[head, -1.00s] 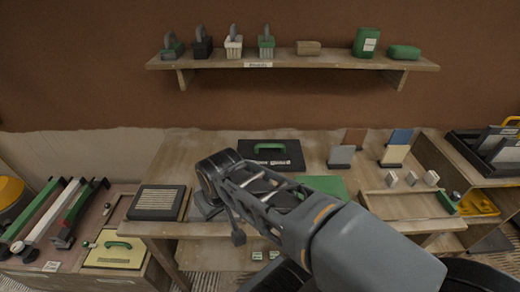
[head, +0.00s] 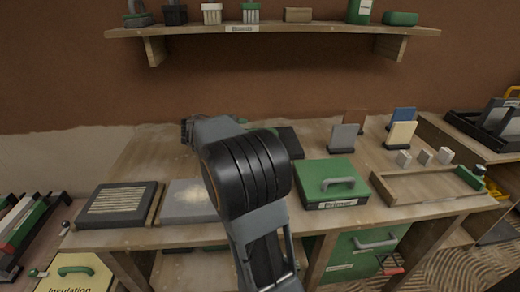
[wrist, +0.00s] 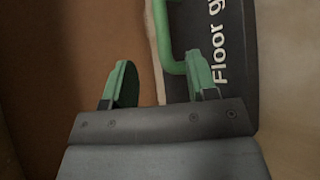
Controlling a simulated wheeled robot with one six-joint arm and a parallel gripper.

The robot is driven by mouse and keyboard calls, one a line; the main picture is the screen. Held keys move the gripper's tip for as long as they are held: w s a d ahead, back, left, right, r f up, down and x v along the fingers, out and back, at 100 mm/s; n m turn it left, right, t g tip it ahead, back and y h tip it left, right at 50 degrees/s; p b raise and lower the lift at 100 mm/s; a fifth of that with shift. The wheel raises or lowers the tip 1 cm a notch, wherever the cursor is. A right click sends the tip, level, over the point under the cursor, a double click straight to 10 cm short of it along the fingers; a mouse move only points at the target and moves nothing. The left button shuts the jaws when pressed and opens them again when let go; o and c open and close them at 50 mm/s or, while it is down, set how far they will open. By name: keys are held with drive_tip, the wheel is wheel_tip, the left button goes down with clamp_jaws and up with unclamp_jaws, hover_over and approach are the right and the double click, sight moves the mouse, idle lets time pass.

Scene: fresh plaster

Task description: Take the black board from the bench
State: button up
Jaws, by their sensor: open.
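The black board lies on the bench (head: 130,210), mostly hidden behind my arm in the head view; a dark corner of the board (head: 291,142) shows. In the wrist view the black board (wrist: 245,95) fills the upper right, with white lettering reading "Floor g" and a green handle (wrist: 160,25). My gripper (wrist: 162,82) is open and empty, its green-padded fingers apart. The right finger overlaps the board and the lower end of the handle in the picture; the left finger is over brown background. I cannot tell whether anything touches.
A green box with a grey handle (head: 333,180) stands right of my arm. A wooden tray (head: 425,188), upright sample boards (head: 345,137) and small pale blocks stand further right. A grey slab (head: 187,202) and a dark framed pad (head: 118,203) lie left. A shelf (head: 280,32) runs above.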

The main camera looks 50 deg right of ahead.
drive_tip(key=b+x, duration=0.1)
drive_tip(key=x, duration=1)
drive_tip(key=shift+d, duration=0.1)
clamp_jaws()
idle(0.3)
idle(0.3)
